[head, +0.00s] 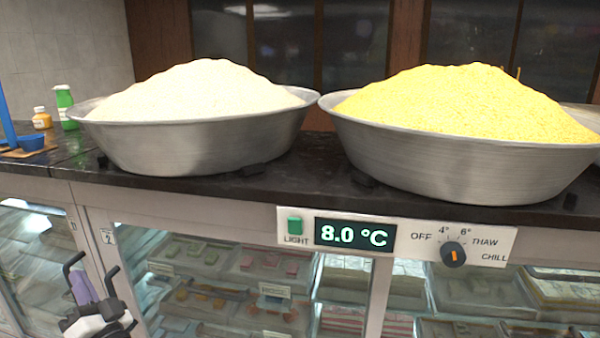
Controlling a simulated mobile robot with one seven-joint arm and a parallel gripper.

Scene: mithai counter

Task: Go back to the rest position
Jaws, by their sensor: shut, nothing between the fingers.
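My gripper (97,264) shows at the lower left in the head view, low in front of the glass-fronted counter. The rest of my arm is out of view.
The dark countertop (310,165) carries a metal bowl (200,145) of white sweet and another (460,170) of yellow sweet. A green bottle (65,105) and orange jar (41,118) stand at left. The panel has a green light switch (295,226), an 8.0 °C display (355,235) and a knob (453,255).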

